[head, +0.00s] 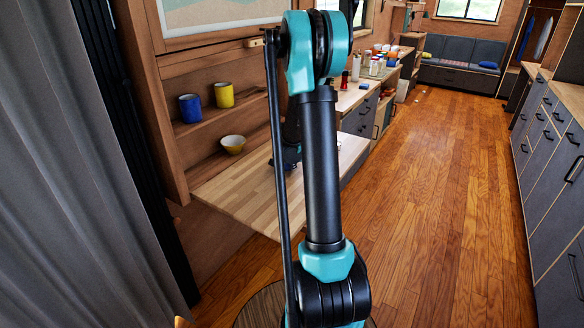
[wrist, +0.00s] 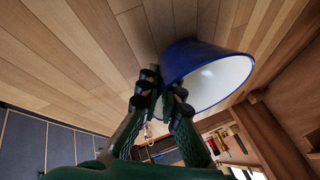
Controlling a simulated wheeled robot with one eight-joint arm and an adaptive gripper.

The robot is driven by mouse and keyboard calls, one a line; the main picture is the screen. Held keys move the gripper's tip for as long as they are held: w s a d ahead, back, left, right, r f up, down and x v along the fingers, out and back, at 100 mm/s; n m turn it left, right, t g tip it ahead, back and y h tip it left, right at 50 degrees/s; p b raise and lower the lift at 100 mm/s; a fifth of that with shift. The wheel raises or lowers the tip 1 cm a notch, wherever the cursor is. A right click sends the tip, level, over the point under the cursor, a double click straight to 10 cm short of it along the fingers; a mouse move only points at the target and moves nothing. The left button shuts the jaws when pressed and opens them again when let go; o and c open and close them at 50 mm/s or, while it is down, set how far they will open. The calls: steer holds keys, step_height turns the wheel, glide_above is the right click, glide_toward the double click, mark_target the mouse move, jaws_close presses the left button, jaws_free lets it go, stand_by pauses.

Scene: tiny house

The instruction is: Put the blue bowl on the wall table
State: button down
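The blue bowl (wrist: 180,62) fills the upper middle of the wrist view, its white inside facing right. My gripper (wrist: 164,88) has its fingers close together on either side of the bowl's near wall and grips it there. The bowl is against or just above the wooden top of the wall table (wrist: 90,60); I cannot tell whether it touches. In the head view the wall table (head: 235,190) juts out from the left wall. My arm stands in front of it and hides much of the gripper and the bowl there.
A blue mug (head: 190,108) and a yellow mug (head: 224,95) stand on the shelf above. A counter with several containers lies beyond. The floor (head: 440,190) to the right is clear, bordered by drawers (head: 550,150).

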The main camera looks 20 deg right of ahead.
steer(key=shift+f, duration=0.45)
steer(key=shift+f, duration=0.1)
steer(key=c, duration=1.7)
jaws_free()
steer(key=v, duration=1.2)
steer(key=s+a+f+n+y, duration=0.1)
steer(key=s+a+n, duration=0.3)
steer(key=s, duration=0.5)
steer(key=s+a+f+n+g+y, duration=0.1)
steer(key=s+a+f+n, duration=0.2)
steer(key=s+n, duration=0.3)
steer(key=s+a+f+n+y, duration=0.1)
steer(key=s+a+f+n, duration=0.2)
steer(key=s, duration=1.1)
steer(key=shift+s+a+n, duration=0.15)
steer(key=shift+a+n, duration=0.8)
steer(key=shift+n, duration=0.55)
steer(key=shift+r, duration=0.1)
